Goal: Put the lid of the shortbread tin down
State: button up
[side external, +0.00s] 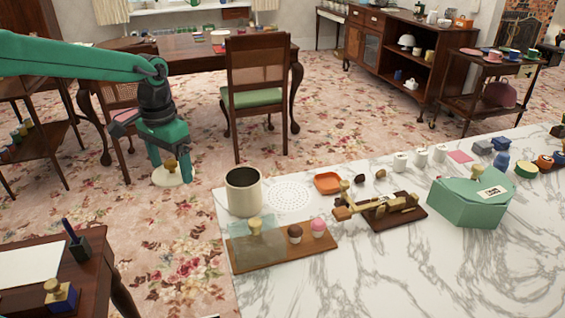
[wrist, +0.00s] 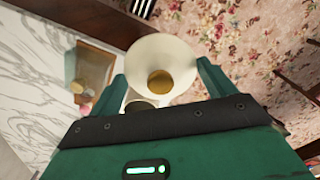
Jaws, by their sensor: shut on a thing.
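The lid (side external: 172,179) is a cream disc with a brass knob. My gripper (side external: 170,164) is shut on it and holds it level in the air, left of the marble counter and over the carpet. The shortbread tin (side external: 243,196) is a cream cylinder, open at the top and dark inside.
Right of the tin lie a white perforated disc (side external: 290,195) and an orange dish (side external: 327,183). In front, a wooden board (side external: 270,258) carries a clear cover and two cupcakes. The front marble (side external: 370,275) is clear.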

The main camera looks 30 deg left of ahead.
aim_at(156, 173)
jog(key=shift+s+a+f+n, duration=0.3)
jog(key=shift+s+a, duration=0.25)
jog(key=shift+a, duration=0.2)
jog(key=shift+s+a+f+n, duration=0.3)
jog(key=shift+s+a, duration=0.2)
jog(key=shift+a, duration=0.25)
jog(key=w+d+r+m, duration=0.2)
jog(key=d, duration=0.5)
jog(key=w+d+r+m, duration=0.2)
jog(key=d, duration=0.5)
jog(key=w+d+r+m, duration=0.2)
jog(key=d+m, duration=0.1)
jog(key=d, duration=0.3)
jog(key=shift+w+d+r, duration=0.3)
jog(key=shift+w+d, duration=0.05)
jog(key=shift+d, duration=0.05)
jog(key=w+a+f, duration=0.7)
jog(key=w+a, duration=0.1)
jog(key=shift+a, duration=0.25)
jog(key=shift+f, duration=0.1)
jog(key=shift+f, duration=1.75)
